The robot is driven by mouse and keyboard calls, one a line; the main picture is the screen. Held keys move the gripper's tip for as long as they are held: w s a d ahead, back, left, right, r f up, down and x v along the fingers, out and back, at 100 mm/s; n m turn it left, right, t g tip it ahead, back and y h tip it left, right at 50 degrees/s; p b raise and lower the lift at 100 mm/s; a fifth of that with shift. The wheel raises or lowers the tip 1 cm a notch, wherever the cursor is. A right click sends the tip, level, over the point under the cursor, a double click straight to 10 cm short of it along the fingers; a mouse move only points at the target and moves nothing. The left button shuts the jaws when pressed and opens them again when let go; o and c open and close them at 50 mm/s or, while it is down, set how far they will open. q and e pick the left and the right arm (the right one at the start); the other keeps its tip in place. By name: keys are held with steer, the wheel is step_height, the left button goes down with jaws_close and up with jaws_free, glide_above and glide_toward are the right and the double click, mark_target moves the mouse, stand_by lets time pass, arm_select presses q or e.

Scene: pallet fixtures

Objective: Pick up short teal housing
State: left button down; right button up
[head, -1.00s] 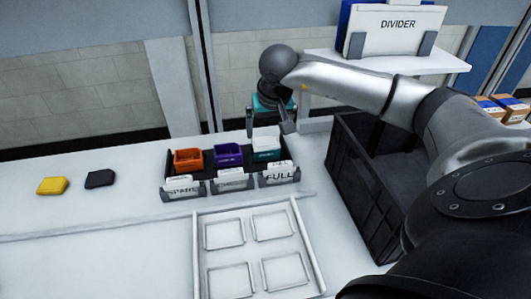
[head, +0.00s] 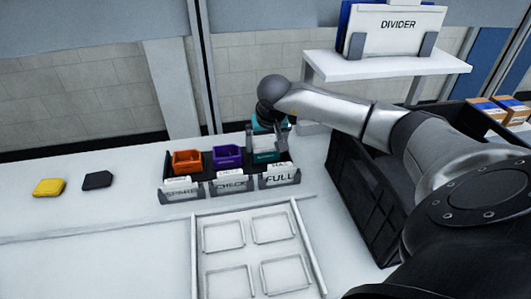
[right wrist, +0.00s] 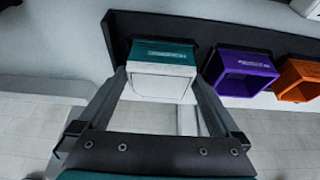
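The short teal housing (head: 265,157) has a white top and stands in the right-hand place of a dark rack (head: 207,160). It shows in the right wrist view (right wrist: 162,55) with its white face toward the camera. My right gripper (head: 268,142) is over it, pointing down. In the right wrist view my right gripper (right wrist: 159,79) has one finger on each side of the housing, tips close to its sides. Firm contact does not show. My left gripper is in neither view.
An orange bin (head: 187,161) and a purple bin (head: 227,155) share the rack. Cards stand in front, one reading FULL (head: 279,177). A black crate (head: 362,200) stands right, a white tray (head: 196,255) in front. Yellow (head: 48,187) and black (head: 97,180) pieces lie left.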

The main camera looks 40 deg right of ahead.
steer(key=c, duration=1.1)
steer(key=shift+r, duration=0.1)
